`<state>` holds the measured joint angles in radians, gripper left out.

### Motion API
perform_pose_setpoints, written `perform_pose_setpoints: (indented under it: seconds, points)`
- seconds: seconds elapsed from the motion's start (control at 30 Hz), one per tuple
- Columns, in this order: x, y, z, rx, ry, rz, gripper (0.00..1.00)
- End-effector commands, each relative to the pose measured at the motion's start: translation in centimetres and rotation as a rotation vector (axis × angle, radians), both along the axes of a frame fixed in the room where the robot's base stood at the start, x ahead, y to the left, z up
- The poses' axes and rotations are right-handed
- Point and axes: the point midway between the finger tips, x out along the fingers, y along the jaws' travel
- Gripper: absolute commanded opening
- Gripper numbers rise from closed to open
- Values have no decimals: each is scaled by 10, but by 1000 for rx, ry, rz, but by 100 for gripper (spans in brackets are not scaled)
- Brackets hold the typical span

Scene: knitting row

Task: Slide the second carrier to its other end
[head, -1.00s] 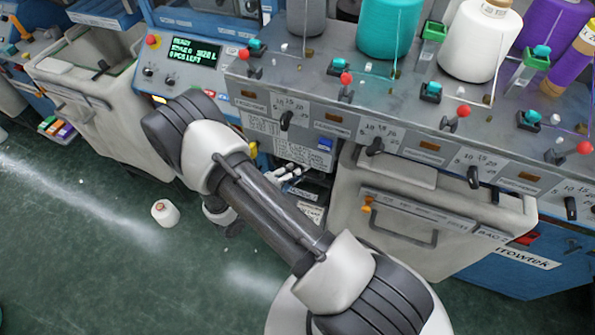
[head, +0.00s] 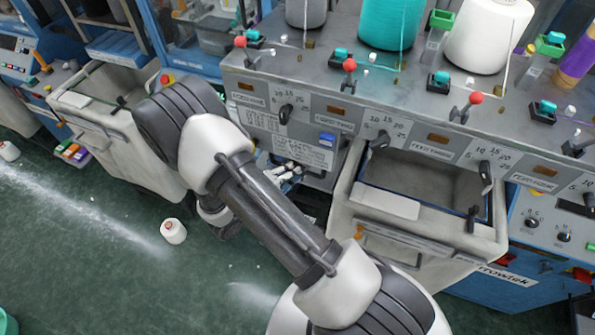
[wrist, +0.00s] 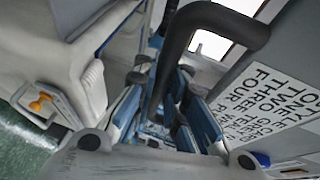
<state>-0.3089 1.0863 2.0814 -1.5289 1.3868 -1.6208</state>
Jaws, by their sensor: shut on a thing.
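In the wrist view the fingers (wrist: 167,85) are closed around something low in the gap. A thick dark curved bar (wrist: 205,22) rises from between them and bends right; it seems to be the thing held, though the contact is dim. I cannot tell for sure which part is the second carrier, and much of the recess is hidden by my arm and the panel.
A printed label sheet (wrist: 268,100) is close on the right in the wrist view. The open bin (head: 390,240) stands right of the gripper, another bin (head: 112,120) left. Black levers and yarn cones line the panel above.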

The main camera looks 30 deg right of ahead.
Motion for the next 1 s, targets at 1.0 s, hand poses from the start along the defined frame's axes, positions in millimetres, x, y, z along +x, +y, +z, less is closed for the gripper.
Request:
perform_pose_setpoints:
  seconds: [1.0]
  points:
    - [2,0,175,-7,-5,3,0]
